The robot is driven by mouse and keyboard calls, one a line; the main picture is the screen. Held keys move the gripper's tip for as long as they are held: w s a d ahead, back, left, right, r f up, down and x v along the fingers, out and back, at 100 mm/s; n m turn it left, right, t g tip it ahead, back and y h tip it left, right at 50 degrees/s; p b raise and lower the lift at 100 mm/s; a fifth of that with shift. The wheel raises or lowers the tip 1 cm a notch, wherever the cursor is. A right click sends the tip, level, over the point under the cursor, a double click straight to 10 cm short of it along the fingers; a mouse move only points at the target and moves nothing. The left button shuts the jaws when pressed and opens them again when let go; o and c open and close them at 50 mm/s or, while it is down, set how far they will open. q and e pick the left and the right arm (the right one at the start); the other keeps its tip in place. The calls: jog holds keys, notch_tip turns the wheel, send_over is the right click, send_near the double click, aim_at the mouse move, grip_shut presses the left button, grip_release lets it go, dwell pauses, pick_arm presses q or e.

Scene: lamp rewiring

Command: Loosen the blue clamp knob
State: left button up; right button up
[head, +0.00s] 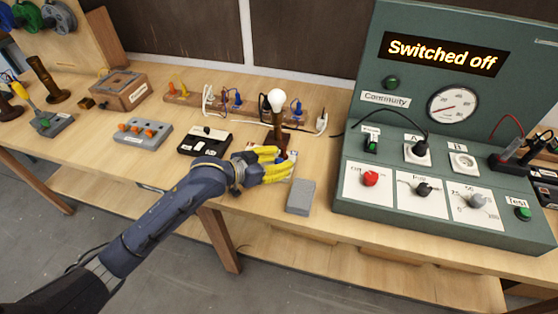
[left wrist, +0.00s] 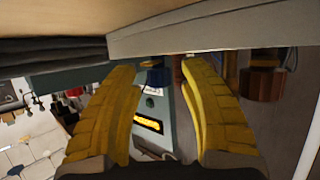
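My left gripper (head: 284,161) has yellow fingers and reaches over the front part of the bench, just in front of the lamp with a white bulb (head: 277,100). In the left wrist view its two fingers (left wrist: 162,70) stand apart with a clear gap and nothing held between them. A small blue part, apparently the clamp knob (left wrist: 157,76), shows in that gap near the left fingertip. I cannot tell whether they touch. In the head view I cannot make out the clamp knob; my fingers may hide it. My right gripper is in neither view.
A grey block (head: 300,196) lies right of my left gripper. A black-and-white box (head: 205,140) is to its left. The green test panel (head: 450,225) fills the right side and reads "Switched off". A strip with plugs and cords (head: 190,98) lies behind.

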pick_arm(q)
grip_shut()
jog(key=shift+s+d+n+t+y, duration=0.1)
jog(key=shift+d+n+t+y, duration=0.1)
jog(key=shift+n+t+y, duration=1.5)
jog(key=shift+n+y, duration=0.4)
jog(key=shift+n, duration=0.2)
jog(key=shift+a, duration=0.15)
jog(key=shift+o, duration=0.7)
grip_release()
